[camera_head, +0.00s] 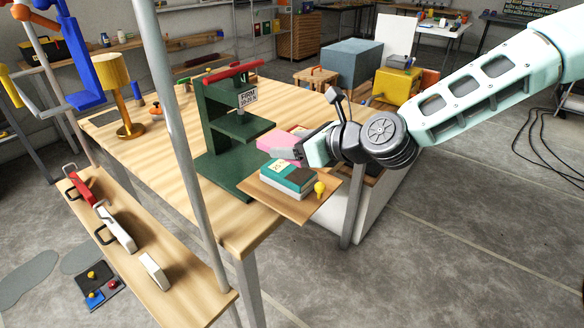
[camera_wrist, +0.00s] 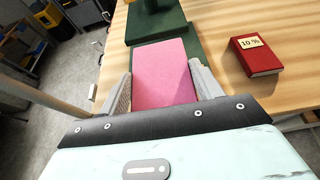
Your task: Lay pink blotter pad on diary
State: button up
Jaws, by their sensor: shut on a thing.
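My gripper (camera_head: 304,152) is shut on the pink blotter pad (camera_head: 279,141). In the wrist view the pad (camera_wrist: 164,75) is gripped by its sides between the two fingers of my gripper (camera_wrist: 163,84). A thick book with a teal and dark cover and pale pages (camera_head: 289,177), likely the diary, lies flat on a small wooden board. The pad appears above and behind this book, apart from it. Part of the pad is hidden by my gripper in the head view. The book cannot be made out in the wrist view.
A green press (camera_head: 226,130) with a red bar stands beside the book on the wooden table (camera_head: 165,159). A yellow knob (camera_head: 320,188) sits at the board's right corner. A gold lamp (camera_head: 120,85) stands left.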

aim_at(294, 172)
jog(key=shift+f, duration=2.5)
jog(key=shift+b, duration=0.3)
jog(key=shift+f, duration=0.2)
jog(key=o, duration=1)
